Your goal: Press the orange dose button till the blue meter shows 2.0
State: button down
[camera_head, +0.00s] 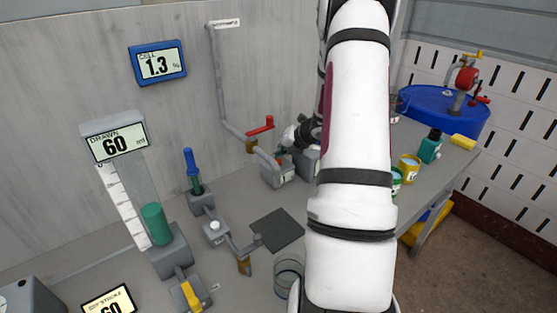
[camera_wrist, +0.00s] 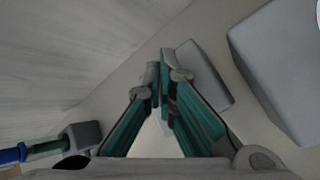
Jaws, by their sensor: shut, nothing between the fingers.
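The blue meter (camera_head: 157,64) on the back wall reads 1.3 %. My gripper (camera_head: 285,151) points down at a small grey box (camera_head: 275,174) on the bench, right of the red-handled valve. A small speck of orange-red shows by the fingertips at the box; I cannot tell clearly that it is the dose button, or whether the tips touch it. In the wrist view my gripper (camera_wrist: 166,80) has its green-padded fingers shut together with nothing between them, in front of a grey block (camera_wrist: 205,75). No orange button can be made out there.
A red valve handle (camera_head: 262,127) on a wall pipe is close left of my gripper. A blue-handled syringe-like part (camera_head: 190,165), a green-filled cylinder (camera_head: 155,223) and a glass beaker (camera_head: 288,272) stand on the bench. A dark mat (camera_head: 276,231) lies bare. My arm hides the middle right.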

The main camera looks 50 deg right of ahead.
aim_at(280, 160)
jog(key=shift+r, duration=0.4)
jog(key=shift+r+p, duration=2.1)
jog(key=shift+r, duration=0.45)
jog(key=shift+f, duration=0.1)
